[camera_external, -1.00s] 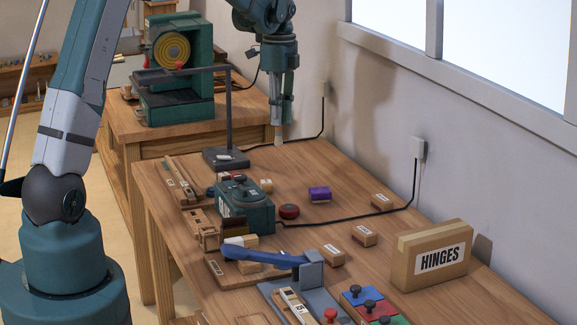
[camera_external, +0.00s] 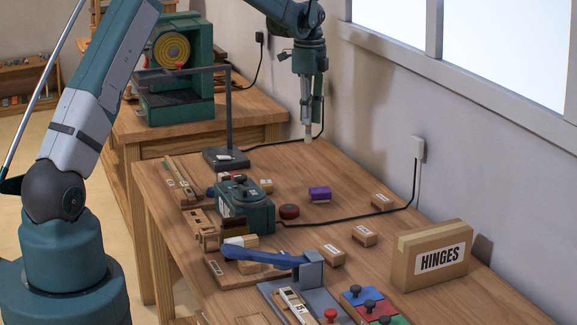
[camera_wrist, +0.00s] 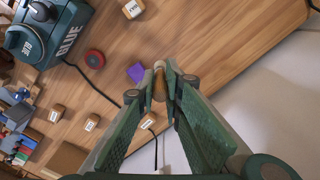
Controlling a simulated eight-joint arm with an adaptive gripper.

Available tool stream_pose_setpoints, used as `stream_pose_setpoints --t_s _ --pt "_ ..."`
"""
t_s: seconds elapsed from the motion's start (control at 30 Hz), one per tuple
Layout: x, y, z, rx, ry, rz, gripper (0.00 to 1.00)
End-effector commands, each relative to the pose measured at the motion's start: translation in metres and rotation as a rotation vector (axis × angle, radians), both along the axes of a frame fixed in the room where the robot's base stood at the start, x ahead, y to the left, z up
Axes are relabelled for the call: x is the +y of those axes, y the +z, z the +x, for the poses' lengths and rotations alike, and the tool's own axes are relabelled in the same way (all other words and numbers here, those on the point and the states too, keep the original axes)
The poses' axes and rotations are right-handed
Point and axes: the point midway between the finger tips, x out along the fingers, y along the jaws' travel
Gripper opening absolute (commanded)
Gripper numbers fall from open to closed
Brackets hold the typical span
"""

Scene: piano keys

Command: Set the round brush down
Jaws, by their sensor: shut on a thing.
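The round brush (camera_wrist: 159,82) is gripped between my fingertips in the wrist view, seen end-on with a pale tan tip. In the external view the brush (camera_external: 309,132) points straight down below my gripper (camera_external: 311,108). My gripper (camera_wrist: 160,88) is shut on it. The brush hangs above the far right part of the wooden table (camera_external: 290,165), near the wall. Its lower end appears clear of the table top, though the exact height is hard to tell. The brush's upper part is hidden by the fingers.
A purple block (camera_external: 320,194), a red round thing (camera_external: 289,211) and a green glue machine (camera_external: 245,208) with a black cable stand nearer the front. A dark stand (camera_external: 228,156) rises to the left.

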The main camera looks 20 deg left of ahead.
Motion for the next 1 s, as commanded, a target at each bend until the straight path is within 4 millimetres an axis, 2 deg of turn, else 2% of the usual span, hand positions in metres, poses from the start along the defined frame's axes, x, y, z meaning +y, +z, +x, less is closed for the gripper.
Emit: stream_pose_setpoints --t_s 0.2,0.3,0.77,1.0 --pt "0.000 -0.030 0.000 0.000 0.000 0.000 0.02" --pt "0.000 -0.038 0.000 0.000 0.000 0.000 0.02" --pt "0.000 -0.043 0.000 0.000 0.000 0.000 0.02" --pt "0.000 -0.064 0.000 0.000 0.000 0.000 0.02"
